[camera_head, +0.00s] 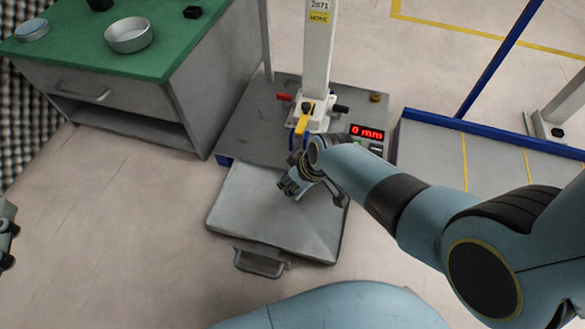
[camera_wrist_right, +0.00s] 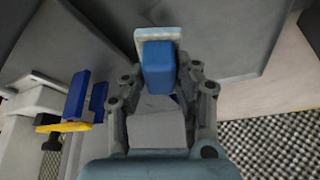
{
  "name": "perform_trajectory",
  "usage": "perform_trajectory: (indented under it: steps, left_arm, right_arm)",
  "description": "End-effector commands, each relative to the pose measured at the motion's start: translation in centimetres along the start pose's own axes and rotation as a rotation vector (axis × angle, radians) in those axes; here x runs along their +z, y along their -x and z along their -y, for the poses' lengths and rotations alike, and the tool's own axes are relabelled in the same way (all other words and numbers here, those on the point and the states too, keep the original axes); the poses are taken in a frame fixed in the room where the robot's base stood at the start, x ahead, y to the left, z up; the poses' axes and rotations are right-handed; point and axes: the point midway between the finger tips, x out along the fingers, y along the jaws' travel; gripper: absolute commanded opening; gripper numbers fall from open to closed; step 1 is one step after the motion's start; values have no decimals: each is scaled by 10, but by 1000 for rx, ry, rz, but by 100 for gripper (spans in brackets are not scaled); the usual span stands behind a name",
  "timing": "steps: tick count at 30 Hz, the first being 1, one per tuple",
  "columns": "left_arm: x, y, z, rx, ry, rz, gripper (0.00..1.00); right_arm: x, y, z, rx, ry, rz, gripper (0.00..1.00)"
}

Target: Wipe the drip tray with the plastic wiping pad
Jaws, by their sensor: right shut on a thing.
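The drip tray (camera_head: 265,225) is a flat, light grey tray with a handle at its front, in the middle of the head view. My right gripper (camera_head: 290,187) is over the far half of the tray. In the right wrist view its fingers are shut on the plastic wiping pad (camera_wrist_right: 158,68), a blue block with a pale face at its far end. The pad's pale end is close to a grey surface; I cannot tell whether it touches. The pad is hidden in the head view. Part of my left gripper (camera_head: 5,235) shows at the left edge; its fingers are unclear.
Behind the tray stands a grey machine base with a white column (camera_head: 318,60), coloured levers and a red "0 mm" display (camera_head: 367,132). A green-topped bench (camera_head: 75,45) with a round pan (camera_head: 129,36) is at left. A blue-edged platform (camera_head: 480,150) is at right.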

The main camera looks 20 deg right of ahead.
Motion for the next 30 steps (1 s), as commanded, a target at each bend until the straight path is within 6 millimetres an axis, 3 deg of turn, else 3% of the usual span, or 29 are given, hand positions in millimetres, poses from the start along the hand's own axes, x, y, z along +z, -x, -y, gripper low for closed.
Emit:
perform_trajectory:
  steps: [30]
  left_arm:
    - [77, 52, -5, -1, 33, 340, 40]
  right_arm:
    - [-6, 13, 0, 2, -4, 0, 3]
